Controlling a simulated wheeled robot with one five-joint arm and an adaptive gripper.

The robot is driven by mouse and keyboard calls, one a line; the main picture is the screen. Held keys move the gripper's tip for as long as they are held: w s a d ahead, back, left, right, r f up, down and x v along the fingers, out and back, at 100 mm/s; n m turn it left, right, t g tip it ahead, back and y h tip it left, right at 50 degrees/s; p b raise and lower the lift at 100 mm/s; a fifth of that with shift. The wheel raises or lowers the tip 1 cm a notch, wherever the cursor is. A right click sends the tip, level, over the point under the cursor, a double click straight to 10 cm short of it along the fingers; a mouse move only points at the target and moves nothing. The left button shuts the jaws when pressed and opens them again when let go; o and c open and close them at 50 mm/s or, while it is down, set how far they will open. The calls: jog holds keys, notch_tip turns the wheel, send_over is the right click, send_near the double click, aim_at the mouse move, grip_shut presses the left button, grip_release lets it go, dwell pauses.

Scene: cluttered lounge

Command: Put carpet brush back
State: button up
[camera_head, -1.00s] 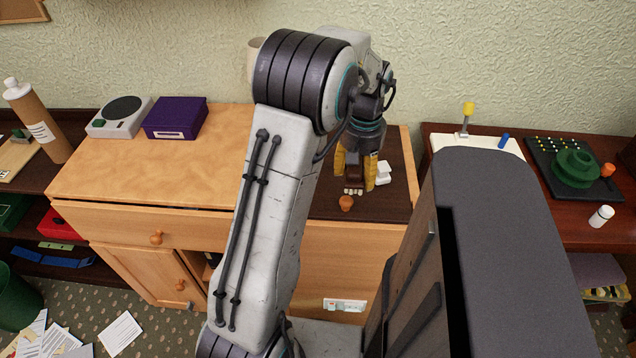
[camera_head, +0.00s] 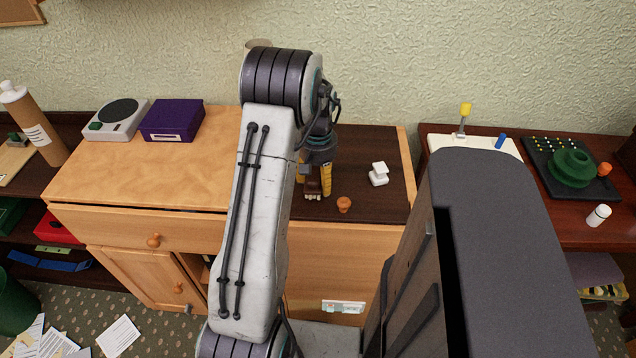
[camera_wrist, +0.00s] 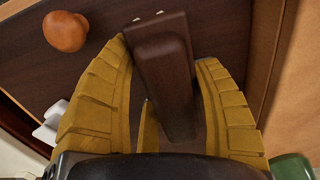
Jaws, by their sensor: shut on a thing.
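The carpet brush (camera_head: 313,189) has a dark brown body and a row of pale bristles at its lower end. My gripper (camera_head: 315,183), with yellow ribbed fingers, is shut on it over the dark brown right part of the cabinet top (camera_head: 365,146). The brush (camera_wrist: 164,65) also shows between the fingers in the wrist view, its upper block tilted. I cannot tell whether the bristles touch the surface. My arm hides part of the cabinet top to the left of the gripper.
A purple box (camera_head: 173,120) and a grey device (camera_head: 117,119) sit back left. The light wooden top (camera_head: 130,170) is mostly clear in front of them.

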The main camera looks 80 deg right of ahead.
aim_at(317, 169)
jog(key=shift+f, duration=0.9)
jog(key=shift+f, duration=0.1)
jog(key=shift+f, duration=0.15)
jog(key=o, duration=1.2)
jog(key=shift+r, duration=0.2)
notch_tip(317, 169, up, 11)
jog(key=shift+r+p, duration=0.1)
jog(key=shift+p, duration=0.45)
jog(key=shift+r, duration=0.45)
